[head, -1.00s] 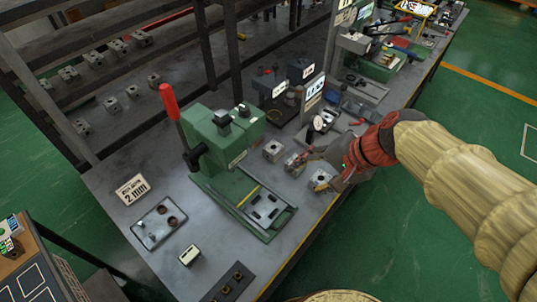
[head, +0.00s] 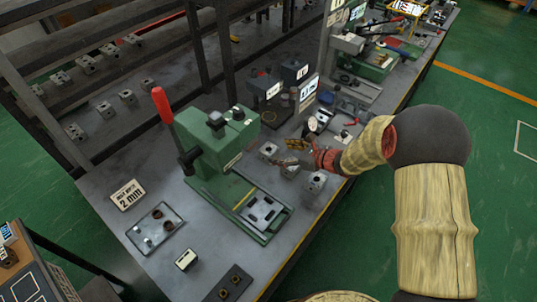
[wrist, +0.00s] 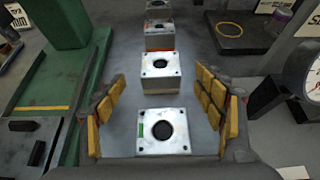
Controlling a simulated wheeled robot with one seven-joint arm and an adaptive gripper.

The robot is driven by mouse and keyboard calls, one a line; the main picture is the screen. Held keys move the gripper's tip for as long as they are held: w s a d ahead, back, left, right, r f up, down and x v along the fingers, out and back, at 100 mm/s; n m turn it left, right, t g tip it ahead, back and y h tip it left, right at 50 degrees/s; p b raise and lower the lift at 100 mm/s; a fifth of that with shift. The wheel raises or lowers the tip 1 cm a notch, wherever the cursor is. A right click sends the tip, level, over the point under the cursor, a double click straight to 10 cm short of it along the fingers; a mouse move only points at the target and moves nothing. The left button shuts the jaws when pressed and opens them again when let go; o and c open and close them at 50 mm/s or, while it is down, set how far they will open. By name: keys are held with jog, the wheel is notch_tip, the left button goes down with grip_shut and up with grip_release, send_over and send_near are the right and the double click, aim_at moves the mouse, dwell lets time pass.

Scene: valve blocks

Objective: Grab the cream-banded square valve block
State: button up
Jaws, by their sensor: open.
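In the wrist view, square metal valve blocks stand in a row, each with a round bore on top. The nearest block (wrist: 163,131) has a small green mark and sits low between my fingers. A second block (wrist: 161,70) stands just beyond it. A third block (wrist: 160,38) shows an orange-red band. A fourth (wrist: 158,8) is at the top edge. In the head view, my gripper (head: 290,152) partly hides the blocks.
A green press (head: 222,150) with a red lever stands left of the blocks; its green column (wrist: 66,22) shows in the wrist view. A dial gauge (wrist: 310,75) stands close on the right. The bench's front edge is near.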

aim_at(268, 149)
jog(key=b+x, duration=0.2)
jog(key=x, duration=0.3)
jog(key=shift+w+a, duration=0.15)
jog(key=c, duration=0.4)
jog(key=shift+r, duration=0.1)
jog(key=c, duration=1.3)
